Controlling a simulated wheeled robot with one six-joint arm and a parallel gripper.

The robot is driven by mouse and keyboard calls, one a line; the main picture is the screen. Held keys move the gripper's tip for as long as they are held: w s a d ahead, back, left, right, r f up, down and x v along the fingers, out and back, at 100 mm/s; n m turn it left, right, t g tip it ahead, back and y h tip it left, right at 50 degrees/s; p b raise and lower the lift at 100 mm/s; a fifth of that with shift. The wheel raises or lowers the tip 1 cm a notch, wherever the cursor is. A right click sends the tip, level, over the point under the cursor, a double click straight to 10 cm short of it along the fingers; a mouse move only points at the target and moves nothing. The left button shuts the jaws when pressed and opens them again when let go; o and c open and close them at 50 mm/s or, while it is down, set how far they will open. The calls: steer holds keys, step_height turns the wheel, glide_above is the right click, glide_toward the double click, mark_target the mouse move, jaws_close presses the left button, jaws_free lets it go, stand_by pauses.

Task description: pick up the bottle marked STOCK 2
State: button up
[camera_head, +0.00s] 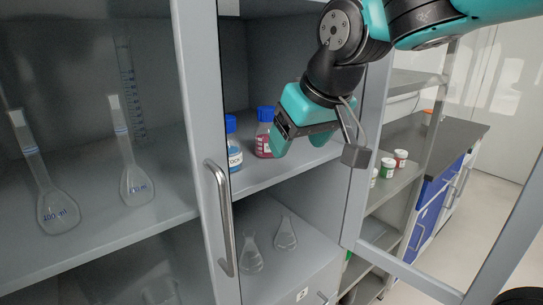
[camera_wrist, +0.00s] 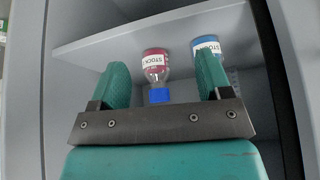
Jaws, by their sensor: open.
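Two blue-capped bottles stand on the cabinet's middle shelf. One holds red liquid (camera_head: 263,143) and one holds blue liquid (camera_head: 235,157). Each has a white label starting with STOCK; I cannot read either number surely. My gripper (camera_head: 279,140) is open and empty, in front of the red bottle and partly hiding it in the head view. The wrist view is upside down. There the red bottle (camera_wrist: 155,62) shows between the two teal fingers (camera_wrist: 163,80), apart from them, its cap toward me. The blue bottle (camera_wrist: 206,45) is partly hidden behind the right finger.
A glass door with a metal handle (camera_head: 222,215) stands left of the bottles, with flasks (camera_head: 137,185) behind it. The open door frame (camera_head: 367,150) is on the right. Conical flasks (camera_head: 285,234) stand on the lower shelf. Small bottles (camera_head: 400,157) stand on a rack outside.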

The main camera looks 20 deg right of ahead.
mark_target(268, 109)
steer(key=shift+m+t+h, duration=0.3)
steer(key=shift+m+t, duration=0.1)
steer(key=w+p, duration=0.1)
steer(key=w, duration=0.3)
steer(key=w+p, duration=0.2)
steer(key=w, duration=0.3)
steer(key=w+p, duration=0.2)
steer(key=w, duration=0.3)
steer(key=shift+w+a+r, duration=0.15)
steer(key=shift+a+r, duration=0.05)
steer(key=shift+r, duration=0.05)
steer(key=shift+w+f, duration=0.1)
steer(key=shift+f, duration=0.15)
steer(key=c, duration=1.2)
jaws_close()
steer(key=shift+r, duration=0.1)
